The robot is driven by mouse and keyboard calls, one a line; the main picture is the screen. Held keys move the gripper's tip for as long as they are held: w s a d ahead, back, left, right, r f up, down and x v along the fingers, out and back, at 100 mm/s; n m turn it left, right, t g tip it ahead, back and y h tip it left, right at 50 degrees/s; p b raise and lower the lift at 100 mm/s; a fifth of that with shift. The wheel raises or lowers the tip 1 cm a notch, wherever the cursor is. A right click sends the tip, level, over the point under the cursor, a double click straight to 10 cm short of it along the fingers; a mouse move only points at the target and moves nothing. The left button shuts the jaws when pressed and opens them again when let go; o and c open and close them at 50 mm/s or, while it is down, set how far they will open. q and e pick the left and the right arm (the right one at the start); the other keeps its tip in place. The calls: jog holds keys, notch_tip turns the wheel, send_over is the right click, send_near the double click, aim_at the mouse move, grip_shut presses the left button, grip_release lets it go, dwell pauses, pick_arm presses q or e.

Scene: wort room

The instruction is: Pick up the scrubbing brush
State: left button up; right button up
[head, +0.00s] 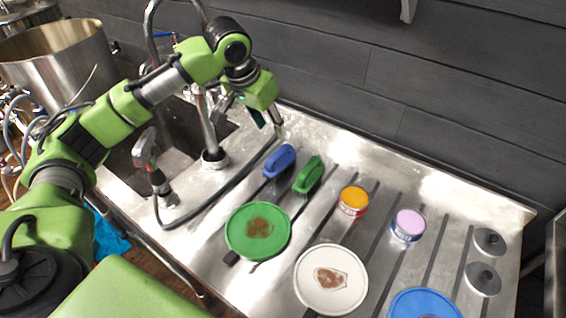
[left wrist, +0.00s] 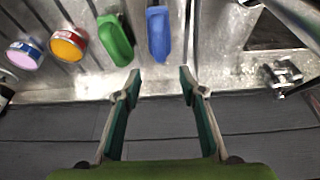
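Two scrubbing brushes lie side by side on the steel drainboard, a blue brush (head: 279,162) and a green brush (head: 308,175). My left gripper (head: 273,121) is above the back of the drainboard, behind the brushes and apart from them. In the left wrist view, the left gripper (left wrist: 160,82) is open, with nothing between its fingers. There the blue brush (left wrist: 158,33) lies beyond the fingertips, roughly in line with the gap, and the green brush (left wrist: 116,40) lies to its left. My right gripper is not in view.
Green (head: 232,232), white (head: 298,277) and blue (head: 392,305) plates with brown stains lie in front. An orange-topped tin (head: 354,199) and a lilac-topped tin (head: 408,224) stand right of the brushes. A sink with tap and hose is left; a dark plank wall stands behind.

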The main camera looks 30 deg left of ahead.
aim_at(278, 152)
pick_arm(q)
jog(key=x, duration=0.7)
jog(key=shift+f+p, duration=0.3)
jog(key=f, duration=0.2)
jog(key=f+p, duration=0.1)
jog(key=f, duration=0.1)
jog(key=shift+w+d+f, duration=0.1)
jog(key=shift+w+f, duration=0.15)
jog(key=shift+f, duration=0.15)
jog(key=shift+w+f, duration=0.15)
jog(key=shift+f, duration=0.1)
jog(key=shift+r, duration=0.1)
grip_shut()
